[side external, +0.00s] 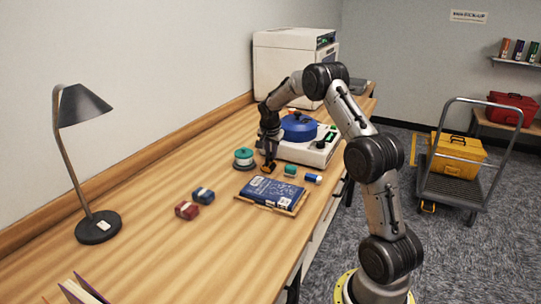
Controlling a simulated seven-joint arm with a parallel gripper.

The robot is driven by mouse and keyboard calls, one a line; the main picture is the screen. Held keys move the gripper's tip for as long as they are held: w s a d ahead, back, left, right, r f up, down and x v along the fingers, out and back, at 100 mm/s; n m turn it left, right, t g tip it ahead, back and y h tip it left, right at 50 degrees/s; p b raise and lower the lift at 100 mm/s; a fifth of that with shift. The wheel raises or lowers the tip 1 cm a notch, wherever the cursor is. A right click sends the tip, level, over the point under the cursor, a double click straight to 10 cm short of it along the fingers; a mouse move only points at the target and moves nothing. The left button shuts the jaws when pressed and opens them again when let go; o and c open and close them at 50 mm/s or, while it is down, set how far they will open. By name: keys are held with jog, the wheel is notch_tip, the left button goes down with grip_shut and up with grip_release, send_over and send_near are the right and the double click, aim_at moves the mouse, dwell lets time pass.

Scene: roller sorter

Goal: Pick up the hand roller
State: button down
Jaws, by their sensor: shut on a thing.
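My gripper (268,164) points down over the wooden bench, between the teal spool and the blue packet. Its fingers are shut on a small dark and orange thing (269,169), which looks like the hand roller. The fingers hide part of it, and its exact shape is too small to make out. It is low, at or close to the bench top; I cannot tell whether it touches the wood.
A teal spool (243,158) stands just left of my gripper. Small teal (290,171) and blue-and-white (313,178) pieces lie right. A blue packet (271,192) lies in front; a white machine with a blue lid (299,127) stands behind. The left bench holds red (187,210) and blue (203,196) blocks and a lamp (97,226).

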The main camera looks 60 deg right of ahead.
notch_tip(320, 180, up, 3)
jog(key=shift+w+f, duration=0.1)
jog(key=s+a+r, duration=0.9)
jog(key=s+r, duration=0.1)
jog(key=shift+s, duration=0.3)
jog(key=shift+a, duration=0.1)
jog(key=c, duration=1.4)
grip_release()
grip_shut()
